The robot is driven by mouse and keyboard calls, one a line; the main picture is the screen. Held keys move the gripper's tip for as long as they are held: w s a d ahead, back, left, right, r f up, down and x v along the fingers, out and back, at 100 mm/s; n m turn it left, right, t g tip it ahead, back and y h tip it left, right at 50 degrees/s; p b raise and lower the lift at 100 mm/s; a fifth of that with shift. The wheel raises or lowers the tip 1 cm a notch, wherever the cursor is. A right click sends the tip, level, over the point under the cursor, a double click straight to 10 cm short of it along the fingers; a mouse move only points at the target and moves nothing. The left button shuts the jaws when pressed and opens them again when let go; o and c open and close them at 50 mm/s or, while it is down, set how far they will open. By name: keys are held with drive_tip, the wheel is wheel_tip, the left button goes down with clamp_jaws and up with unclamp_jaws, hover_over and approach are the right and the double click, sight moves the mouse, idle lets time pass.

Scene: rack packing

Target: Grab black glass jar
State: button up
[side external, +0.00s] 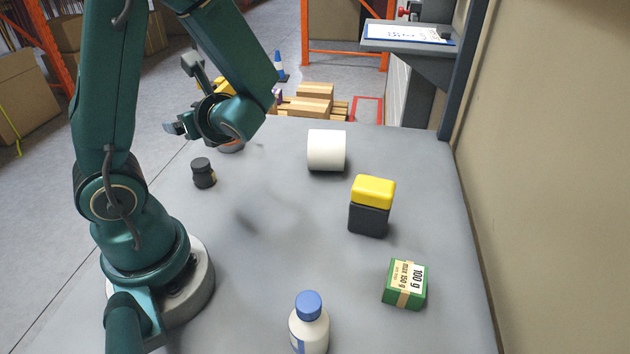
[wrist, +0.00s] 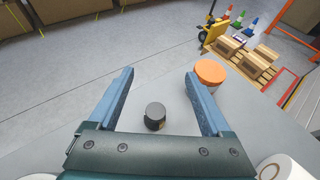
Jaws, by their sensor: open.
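The black glass jar (side external: 204,173) stands upright near the table's left edge in the side view, with a black lid. In the wrist view the jar (wrist: 155,116) shows between the two blue-grey fingers, a little left of the middle. My gripper (wrist: 160,88) is open and empty. In the side view my gripper (side external: 172,128) is above the table, higher than the jar and apart from it. Its fingers are partly hidden there by the wrist.
An orange-lidded container (wrist: 210,72) stands beside the right finger in the wrist view. A white roll (side external: 326,150), a yellow-and-black box (side external: 370,206), a green box (side external: 406,284) and a blue-capped white bottle (side external: 309,325) stand on the grey table (side external: 270,270). A wall borders the right.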

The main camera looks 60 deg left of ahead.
sight(204, 169)
wheel_tip(204, 169, down, 11)
drive_tip(key=shift+x, duration=2.55)
clamp_jaws()
drive_tip(key=shift+r, duration=0.15)
